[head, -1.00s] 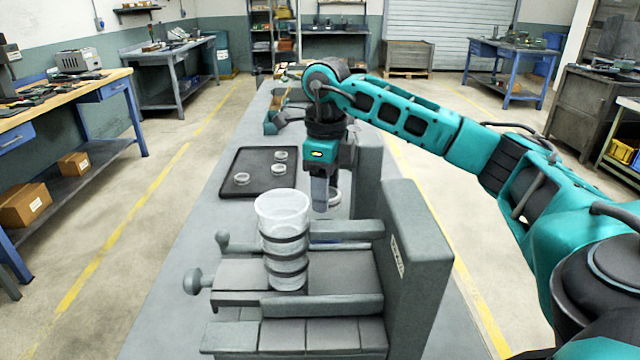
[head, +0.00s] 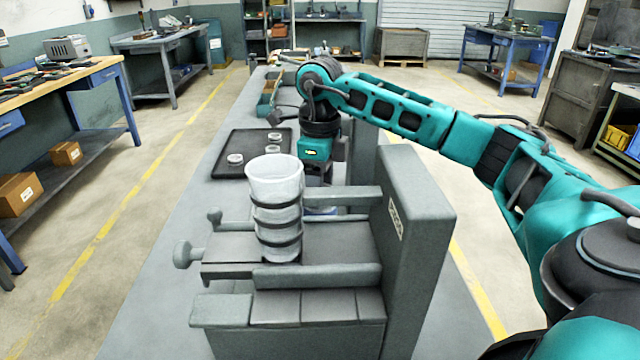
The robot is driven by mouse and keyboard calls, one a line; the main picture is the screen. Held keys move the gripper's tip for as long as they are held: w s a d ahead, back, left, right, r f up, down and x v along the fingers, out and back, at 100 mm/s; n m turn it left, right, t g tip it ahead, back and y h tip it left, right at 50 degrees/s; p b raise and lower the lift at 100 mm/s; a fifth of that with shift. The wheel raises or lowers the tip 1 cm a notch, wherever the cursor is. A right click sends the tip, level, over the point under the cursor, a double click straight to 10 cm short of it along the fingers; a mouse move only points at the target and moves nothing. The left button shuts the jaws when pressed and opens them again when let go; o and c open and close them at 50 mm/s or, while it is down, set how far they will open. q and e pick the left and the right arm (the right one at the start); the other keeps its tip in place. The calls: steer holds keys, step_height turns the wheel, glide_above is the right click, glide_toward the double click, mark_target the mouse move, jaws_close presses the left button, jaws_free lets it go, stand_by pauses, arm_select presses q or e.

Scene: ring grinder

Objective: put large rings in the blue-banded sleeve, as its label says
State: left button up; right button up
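A clear sleeve (head: 275,185) with dark bands stands upright on the grey grinder (head: 335,245) in the foreground. I see no clearly blue band on it. A small patch of blue (head: 321,211) shows behind the grinder's rear bar; I cannot tell what it belongs to. Three small pale rings, a left one (head: 235,159), a middle one (head: 273,150) and a far one (head: 274,137), lie on the dark tray (head: 222,172). My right gripper (head: 318,178) points down behind the grinder, right of the clear sleeve. Its fingertips are mostly hidden. My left gripper is out of view.
The grinder's tall grey side wall (head: 422,225) stands to the right of the clear sleeve. A second grey upright (head: 361,150) stands beyond it, beside my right gripper. Bins (head: 268,98) sit at the bench's far end. The grey bench top (head: 165,270) is clear on the left.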

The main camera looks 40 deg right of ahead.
steer(key=shift+w+a+r, duration=0.1)
stand_by(0.4)
stand_by(0.4)
steer(key=shift+p, duration=0.5)
stand_by(0.8)
steer(key=o, duration=1.4)
steer(key=shift+o, duration=0.5)
